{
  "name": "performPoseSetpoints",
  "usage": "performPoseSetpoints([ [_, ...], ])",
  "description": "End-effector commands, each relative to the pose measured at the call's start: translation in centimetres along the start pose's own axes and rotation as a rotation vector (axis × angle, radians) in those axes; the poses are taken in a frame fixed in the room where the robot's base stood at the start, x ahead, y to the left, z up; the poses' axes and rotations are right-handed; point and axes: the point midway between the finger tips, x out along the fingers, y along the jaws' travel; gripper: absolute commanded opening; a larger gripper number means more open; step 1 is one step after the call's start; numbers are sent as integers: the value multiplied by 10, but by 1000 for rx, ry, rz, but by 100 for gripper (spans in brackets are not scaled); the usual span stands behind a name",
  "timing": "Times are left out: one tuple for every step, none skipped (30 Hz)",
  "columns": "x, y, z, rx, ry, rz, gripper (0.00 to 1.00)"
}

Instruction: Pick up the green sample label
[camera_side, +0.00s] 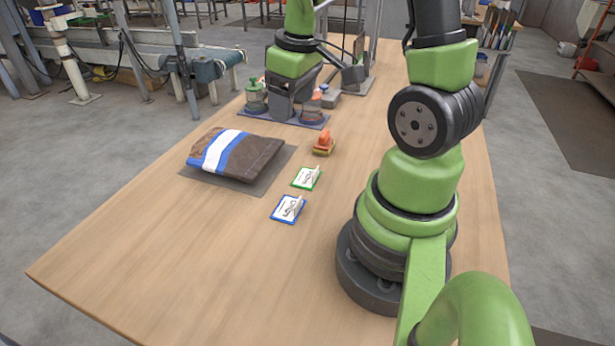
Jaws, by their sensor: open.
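The green sample label (306,179) is a small white card with a green border, dark markings and a pale raised tab. It lies flat on the wooden table, right of the folded bag. A similar label with a blue border (288,209) lies just nearer to the camera. My gripper (283,112) is at the back of the table, over or near the dark blue tray (262,117) and well behind the green label. It is open and holds nothing that I can see. Its fingertips are small and dark here.
A folded brown bag (255,157) with white and blue stripes lies on a grey mat (282,165). An orange-handled tool (324,144) stands behind the green label. A green-topped jar (256,98) and a brownish jar (313,108) flank my gripper. The table's front left is clear.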

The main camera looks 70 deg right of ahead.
Motion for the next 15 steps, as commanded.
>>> performPoseSetpoints([
  [18, 12, 6, -13, -47, -7, 68],
  [26, 17, 9, -28, -66, -11, 68],
  [37, 24, 13, -46, -89, -17, 68],
  [44, 28, 16, -60, -103, -21, 68],
  [50, 32, 19, -69, -117, -27, 68],
  [57, 35, 22, -83, -131, -33, 68],
  [62, 38, 24, -91, -139, -37, 68],
  [65, 39, 26, -97, -146, -41, 68],
  [69, 41, 28, -104, -152, -45, 68],
  [71, 42, 29, -109, -155, -46, 68],
  [74, 42, 30, -112, -157, -48, 68],
  [78, 43, 31, -114, -161, -51, 68],
  [82, 43, 32, -116, -161, -51, 68],
  [86, 42, 33, -115, -163, -52, 68],
  [91, 42, 34, -114, -163, -53, 68],
])
